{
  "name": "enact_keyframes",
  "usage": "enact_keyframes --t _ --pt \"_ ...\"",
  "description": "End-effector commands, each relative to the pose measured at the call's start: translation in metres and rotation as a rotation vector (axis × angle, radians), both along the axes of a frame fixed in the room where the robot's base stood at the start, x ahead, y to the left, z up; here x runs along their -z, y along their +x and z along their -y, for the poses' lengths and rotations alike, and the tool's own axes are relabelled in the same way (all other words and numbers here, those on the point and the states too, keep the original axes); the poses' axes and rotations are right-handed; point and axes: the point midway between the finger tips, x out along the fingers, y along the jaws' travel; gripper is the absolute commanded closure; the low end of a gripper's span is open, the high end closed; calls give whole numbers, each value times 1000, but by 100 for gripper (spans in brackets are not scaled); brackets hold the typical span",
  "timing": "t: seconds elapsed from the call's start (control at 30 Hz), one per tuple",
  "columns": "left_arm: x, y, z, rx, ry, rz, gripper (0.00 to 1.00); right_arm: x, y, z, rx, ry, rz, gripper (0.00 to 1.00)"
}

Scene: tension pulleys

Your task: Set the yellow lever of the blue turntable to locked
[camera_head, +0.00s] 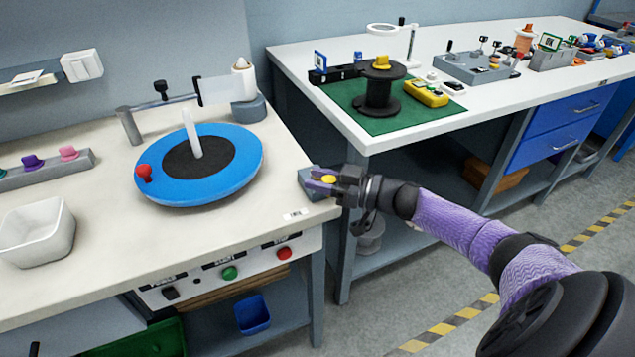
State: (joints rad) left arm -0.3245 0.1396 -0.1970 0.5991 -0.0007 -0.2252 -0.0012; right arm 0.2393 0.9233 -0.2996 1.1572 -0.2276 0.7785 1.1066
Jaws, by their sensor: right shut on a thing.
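The blue turntable (240,172) stands on the left workbench, with a black centre disc, an upright white rod and a red knob (144,172) on its rim. The yellow lever (328,179) sits on a small grey-blue block (312,186) at the bench's right edge. My right gripper (322,180) reaches in from the right and is shut on the yellow lever. The fingers partly cover the lever, so its exact angle is hard to tell. My left gripper is not in view.
A white bin (37,232) stands at the bench's left. A jointed metal arm (160,103) reaches over the turntable's back. Buttons (229,273) line the bench's front panel. A second bench (420,130) with a black spool (377,92) stands behind my right arm.

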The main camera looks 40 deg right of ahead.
Motion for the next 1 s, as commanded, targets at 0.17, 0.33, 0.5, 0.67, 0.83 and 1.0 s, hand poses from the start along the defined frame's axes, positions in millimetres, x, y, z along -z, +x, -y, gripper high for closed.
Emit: enact_keyframes --t 0.17,0.33,0.5,0.67,0.83,1.0 --pt "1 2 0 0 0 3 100 0 0 0 -9 1 1 100" --pt "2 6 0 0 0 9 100 0 0 0 -9 1 1 100" --pt "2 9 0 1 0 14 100 0 0 0 -8 -1 1 50" --pt "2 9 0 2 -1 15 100 0 0 0 -8 -1 1 27" --pt "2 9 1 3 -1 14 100 0 0 0 -9 0 0 27" --pt "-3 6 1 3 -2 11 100 -1 -10 7 -7 -2 -3 27"
